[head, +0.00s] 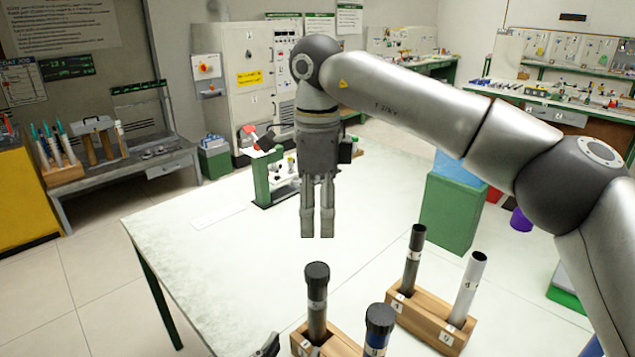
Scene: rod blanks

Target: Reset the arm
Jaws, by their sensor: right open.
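My right gripper (317,228) hangs pointing down above the white table (200,265), its two fingers a little apart with nothing between them. Below it, a dark rod with a black cap (317,300) stands in a wooden block (340,342) at the bottom edge. A second black-capped rod with a blue band (379,325) stands nearby, its lower part cut off. To the right, a dark rod (412,260) and a silver rod (467,290) stand in another numbered wooden block (432,322).
A green stand (262,180) with a small device sits at the table's far edge behind the gripper. A green box (450,212) stands beyond the table's right side. The table's left part is clear except for a flat white label (218,216).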

